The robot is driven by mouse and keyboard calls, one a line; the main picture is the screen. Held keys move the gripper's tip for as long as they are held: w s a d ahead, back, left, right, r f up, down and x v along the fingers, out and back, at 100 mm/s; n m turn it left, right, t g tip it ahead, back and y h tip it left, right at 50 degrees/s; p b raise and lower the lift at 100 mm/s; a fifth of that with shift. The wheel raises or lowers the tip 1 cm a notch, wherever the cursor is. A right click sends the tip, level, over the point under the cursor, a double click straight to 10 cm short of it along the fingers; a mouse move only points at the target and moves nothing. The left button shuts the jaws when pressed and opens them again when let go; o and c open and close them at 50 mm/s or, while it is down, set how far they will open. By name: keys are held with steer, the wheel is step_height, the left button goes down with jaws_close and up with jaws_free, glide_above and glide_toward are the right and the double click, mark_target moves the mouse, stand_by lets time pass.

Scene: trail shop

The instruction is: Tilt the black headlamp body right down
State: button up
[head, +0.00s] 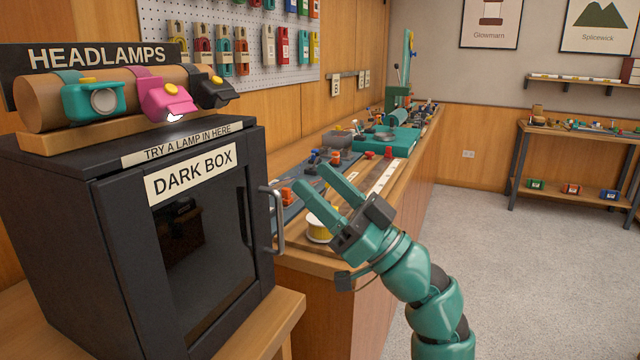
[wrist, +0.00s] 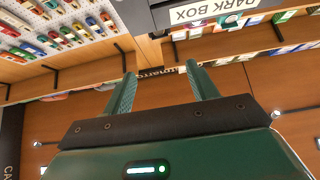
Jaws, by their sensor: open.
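The black headlamp (head: 213,90) is the rightmost of three on a wooden roll on top of the dark box, with its strap around the roll. Its body looks only slightly tilted, and its front is hard to make out. The pink headlamp (head: 166,95) beside it is tilted down and lit at its lower face. The teal headlamp (head: 93,98) at the left faces forward. My gripper (head: 322,190) is open and empty, in front of the counter, right of and lower than the black headlamp.
The dark box (head: 150,240) has a glass door with a metal handle (head: 274,220) close left of my gripper. The counter (head: 420,140) behind my gripper holds tools, a yellow spool (head: 320,229) and mats. Open floor (head: 500,270) lies at the right.

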steer(key=w+d+r+m+t+h+p, duration=0.1)
steer(key=d+r+p, duration=0.2)
steer(key=r+p, duration=0.75)
steer(key=w+d+r+t+h+p, duration=0.1)
steer(key=d+r+p, duration=0.1)
steer(key=r+p, duration=0.85)
steer(key=n+g+h+p, duration=0.1)
steer(key=g+h+p, duration=0.4)
steer(key=p, duration=0.3)
glide_toward(232, 97)
steer(key=p+x, duration=0.2)
steer(key=x, duration=0.1)
steer(key=p+x, duration=0.2)
steer(key=x, duration=0.2)
steer(key=p+x, duration=0.2)
steer(key=x, duration=0.1)
steer(key=shift+w+a+r, duration=0.1)
steer(key=shift+a+r, duration=0.15)
steer(key=c, duration=0.7)
steer(key=shift+o, duration=0.2)
steer(key=shift+f, duration=0.1)
steer(key=shift+f, duration=0.1)
